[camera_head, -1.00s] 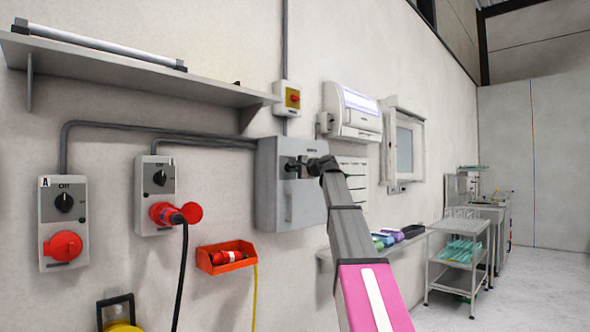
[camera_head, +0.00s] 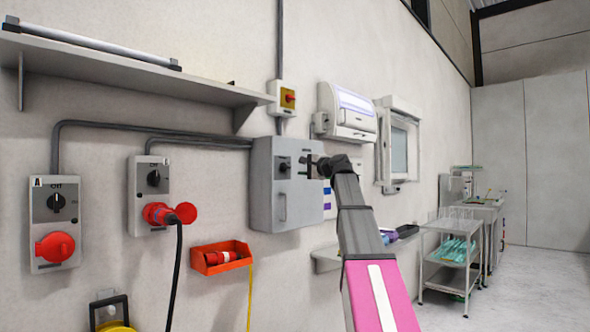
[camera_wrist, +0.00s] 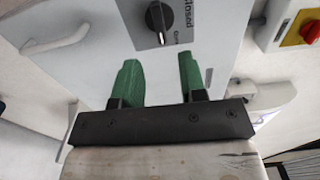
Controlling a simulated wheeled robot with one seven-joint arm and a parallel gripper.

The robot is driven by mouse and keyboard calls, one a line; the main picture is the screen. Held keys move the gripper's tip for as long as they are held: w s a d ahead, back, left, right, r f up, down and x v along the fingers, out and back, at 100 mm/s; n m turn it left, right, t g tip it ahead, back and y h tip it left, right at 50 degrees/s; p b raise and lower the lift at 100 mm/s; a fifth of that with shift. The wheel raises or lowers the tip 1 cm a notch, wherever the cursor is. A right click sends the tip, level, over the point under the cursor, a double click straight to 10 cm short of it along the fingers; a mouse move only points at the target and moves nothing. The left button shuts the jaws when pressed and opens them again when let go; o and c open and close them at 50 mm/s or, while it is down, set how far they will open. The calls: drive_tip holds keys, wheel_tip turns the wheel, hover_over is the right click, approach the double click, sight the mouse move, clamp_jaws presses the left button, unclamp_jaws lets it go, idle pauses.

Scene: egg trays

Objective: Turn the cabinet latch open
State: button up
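The grey cabinet (camera_head: 262,190) hangs on the wall with its door shut. In the wrist view the knob (camera_wrist: 159,17) shows near the top edge, beside printing that includes "Closed"; a pale mark is on the knob's lower part. My gripper (camera_wrist: 158,65) has its two green fingers spread wide with nothing between them. The knob lies beyond the fingertips, apart from them. In the head view my gripper (camera_head: 311,161) is just right of the knob, in front of the cabinet.
A bar handle (camera_head: 283,207) is on the cabinet door. A red-and-yellow switch (camera_head: 287,98) is above the cabinet. Socket boxes (camera_head: 150,195) and an orange tray (camera_head: 222,257) are to the left. A wall shelf (camera_head: 125,75) overhangs upper left. A trolley (camera_head: 450,262) stands right.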

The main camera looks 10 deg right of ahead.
drive_tip(key=shift+v, duration=1.6)
drive_tip(key=s+a+f+n+g+h, duration=0.1)
drive_tip(key=a+f+g+h, duration=0.1)
drive_tip(key=f, duration=1.3)
drive_tip(key=s+a+f+n+g+h, duration=0.1)
drive_tip(key=a+f+n+g, duration=0.15)
drive_tip(key=f, duration=1.25)
drive_tip(key=s+a+f+n+g+h, duration=0.1)
drive_tip(key=s+f+g+h, duration=0.1)
drive_tip(key=f, duration=1.3)
drive_tip(key=s+f+n+g+h, duration=0.2)
drive_tip(key=s+f+n+g, duration=0.1)
drive_tip(key=s+f, duration=0.9)
drive_tip(key=s+a+f+n+g+h, duration=0.1)
drive_tip(key=s+f+n+g+h, duration=0.2)
drive_tip(key=s+f, duration=0.9)
wheel_tip(320, 180, down, 9)
drive_tip(key=shift+s+a+r+g+h, duration=0.2)
drive_tip(key=shift+s+g+h, duration=0.15)
drive_tip(key=shift+g, duration=0.7)
drive_tip(key=shift+n, duration=0.25)
drive_tip(key=shift+c, duration=0.3)
